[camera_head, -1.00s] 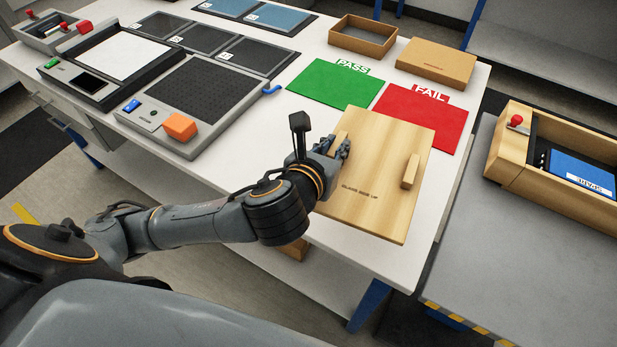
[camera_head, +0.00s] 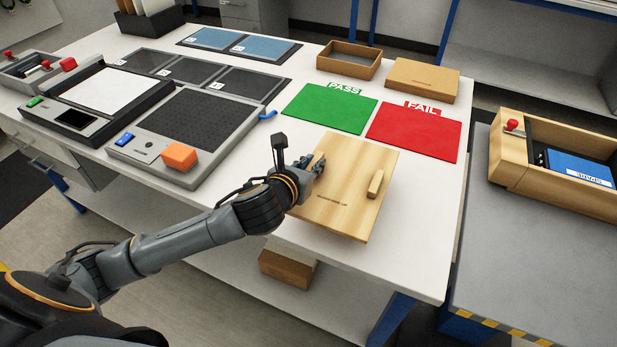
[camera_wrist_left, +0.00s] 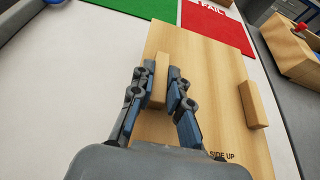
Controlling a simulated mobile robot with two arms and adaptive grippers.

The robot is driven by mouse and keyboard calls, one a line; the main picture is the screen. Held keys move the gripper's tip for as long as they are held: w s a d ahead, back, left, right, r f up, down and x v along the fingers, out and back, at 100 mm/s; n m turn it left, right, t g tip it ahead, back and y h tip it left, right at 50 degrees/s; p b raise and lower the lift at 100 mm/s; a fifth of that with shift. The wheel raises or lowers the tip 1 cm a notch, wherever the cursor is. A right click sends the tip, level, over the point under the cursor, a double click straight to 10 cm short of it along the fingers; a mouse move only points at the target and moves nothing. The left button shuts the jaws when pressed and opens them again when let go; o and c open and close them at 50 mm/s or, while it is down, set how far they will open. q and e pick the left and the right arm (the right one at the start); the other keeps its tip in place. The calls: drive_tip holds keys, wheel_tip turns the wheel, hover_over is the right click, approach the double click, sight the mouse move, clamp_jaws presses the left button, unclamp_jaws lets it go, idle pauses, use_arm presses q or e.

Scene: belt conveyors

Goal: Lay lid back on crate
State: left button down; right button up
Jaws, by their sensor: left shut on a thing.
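The wooden lid (camera_head: 343,205) is a flat light-brown board with two raised handle bars and printed text. It is over the front right part of the white table, below the green and red mats; I cannot tell whether it touches the tabletop. My left gripper (camera_head: 318,168) is shut on the lid's left handle bar. In the left wrist view the fingers (camera_wrist_left: 162,92) flank that bar on both sides, and the right bar (camera_wrist_left: 252,104) is free. The open wooden crate (camera_head: 508,165) stands on the grey surface at the right, with a blue item labelled SPARE inside. My right gripper is not in view.
The green PASS mat (camera_head: 330,108) and red FAIL mat (camera_head: 414,132) lie behind the lid. An open cardboard box (camera_head: 349,62) and a closed one (camera_head: 423,80) stand at the back. A gap separates the table from the grey surface (camera_head: 560,260). Devices fill the table's left side.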

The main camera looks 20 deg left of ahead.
use_arm(q)
drive_tip(key=shift+w+a+f, duration=0.35)
drive_tip(key=shift+w+f, duration=0.05)
drive_tip(key=shift+f, duration=0.2)
drive_tip(key=shift+w+a+f+b, duration=0.15)
drive_tip(key=shift+f+b, duration=0.1)
drive_tip(key=shift+f, duration=0.75)
drive_tip(key=shift+w+a+f+b, duration=0.1)
drive_tip(key=shift+a+f+b, duration=0.1)
drive_tip(key=shift+f, duration=0.75)
drive_tip(key=c, duration=1.7)
unclamp_jaws()
drive_tip(key=shift+f, duration=0.2)
drive_tip(key=o, duration=0.4)
drive_tip(key=shift+r, duration=0.15)
